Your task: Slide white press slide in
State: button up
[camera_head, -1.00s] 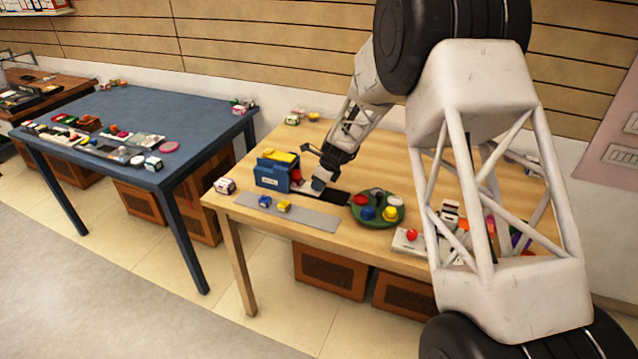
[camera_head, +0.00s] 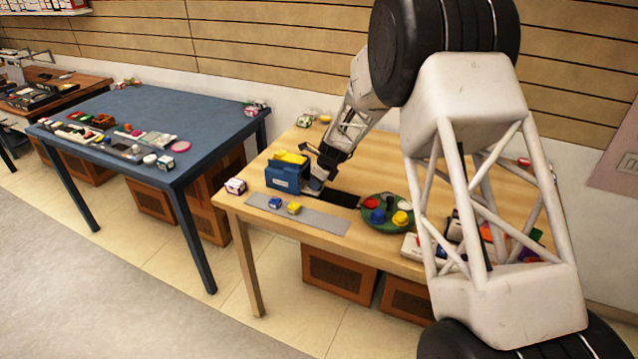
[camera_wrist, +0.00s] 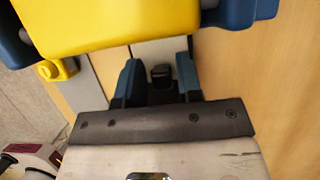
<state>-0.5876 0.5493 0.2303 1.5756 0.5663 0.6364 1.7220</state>
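The blue press (camera_head: 283,178) with its yellow top (camera_head: 290,157) stands upright near the left side of the wooden table. In the wrist view, the yellow top (camera_wrist: 120,22) fills the upper part. A pale white slide (camera_wrist: 160,50) shows below it, between the fingertips, with a small black piece (camera_wrist: 162,75) at its near end. My gripper (camera_head: 315,183) is low at the press's right side. In the wrist view, its two blue fingers (camera_wrist: 158,78) stand apart on either side of the black piece, with narrow gaps. Contact with the slide cannot be told.
A black patch (camera_head: 339,197) lies right of the press. A grey strip (camera_head: 320,222) in front carries small blue and yellow blocks. A green round tray (camera_head: 384,225) with coloured knobs is further right. A small box (camera_head: 235,187) stands left of the press.

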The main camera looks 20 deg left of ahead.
jog(key=shift+o, duration=1)
jog(key=shift+d, duration=0.1)
jog(key=v, duration=0.7)
jog(key=shift+r, duration=0.35)
jog(key=shift+d+r, duration=0.1)
jog(key=shift+d, duration=0.05)
jog(key=shift+r, duration=2.45)
grip_shut()
